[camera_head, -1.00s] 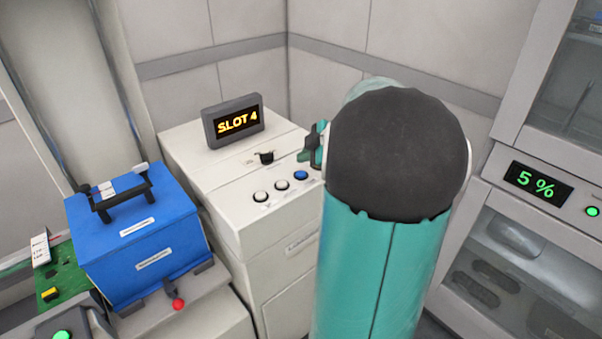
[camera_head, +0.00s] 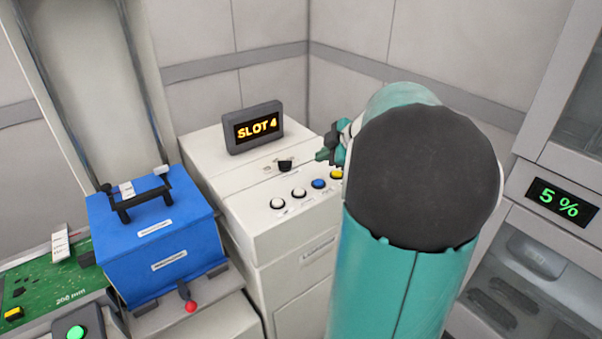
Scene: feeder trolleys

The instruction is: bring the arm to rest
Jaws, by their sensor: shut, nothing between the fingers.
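My arm fills the centre right of the view as a thick teal link with a dark rounded end. My gripper (camera_head: 326,155) shows small and teal at the left edge of that link, partly hidden by it. It is shut and holds nothing. It is above the right part of the white control cabinet (camera_head: 290,238), near the row of buttons; I cannot tell the exact gap.
The cabinet carries a "SLOT 4" display (camera_head: 254,128), a black knob (camera_head: 285,164) and several buttons (camera_head: 298,193). A blue box (camera_head: 160,245) with a black handle stands left, beside a green board (camera_head: 45,280). A cabinet reading "5 %" (camera_head: 560,202) is at right.

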